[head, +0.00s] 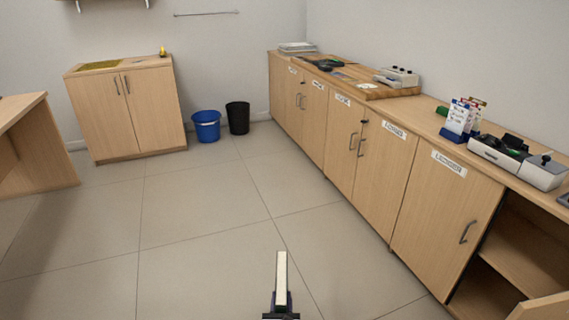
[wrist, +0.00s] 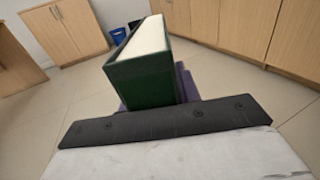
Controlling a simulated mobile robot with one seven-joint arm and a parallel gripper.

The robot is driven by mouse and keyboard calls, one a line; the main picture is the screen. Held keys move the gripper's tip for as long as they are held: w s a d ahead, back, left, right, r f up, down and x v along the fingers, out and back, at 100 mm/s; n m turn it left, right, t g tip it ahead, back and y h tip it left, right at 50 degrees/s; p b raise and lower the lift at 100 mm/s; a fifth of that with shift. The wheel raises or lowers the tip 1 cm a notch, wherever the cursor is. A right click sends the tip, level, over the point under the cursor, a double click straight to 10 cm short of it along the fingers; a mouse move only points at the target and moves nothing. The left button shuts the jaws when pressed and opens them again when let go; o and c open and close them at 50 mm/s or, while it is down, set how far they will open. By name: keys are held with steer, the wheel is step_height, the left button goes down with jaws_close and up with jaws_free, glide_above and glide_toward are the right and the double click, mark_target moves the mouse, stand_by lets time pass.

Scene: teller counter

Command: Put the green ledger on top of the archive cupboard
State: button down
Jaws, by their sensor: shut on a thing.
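My gripper (head: 281,303) is at the bottom middle of the head view, out over the open floor. It is shut on the green ledger (wrist: 143,82), which stands upright between purple fingers in the wrist view, its white page edge facing up. In the head view only a thin pale strip of the ledger (head: 282,275) shows. A free-standing two-door wooden cupboard (head: 125,112), which looks like the archive cupboard, stands against the back wall at the left, doors shut. Its top holds a yellowish flat panel (head: 101,65) and a small yellow object (head: 163,52).
A blue bin (head: 206,126) and a black bin (head: 238,118) stand right of the cupboard. A long labelled counter (head: 343,130) runs along the right, with an open compartment (head: 515,245) near me. A wooden desk (head: 38,150) is at the left. The tiled floor between is clear.

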mark_target(285, 293)
steer(key=r+p, duration=0.4)
steer(key=shift+s+d+r, duration=0.2)
steer(key=shift+s+d, duration=0.15)
steer(key=shift+s, duration=0.05)
steer(key=shift+r+p, duration=0.15)
steer(key=shift+p, duration=0.3)
steer(key=shift+s+d, duration=0.1)
steer(key=shift+d, duration=0.05)
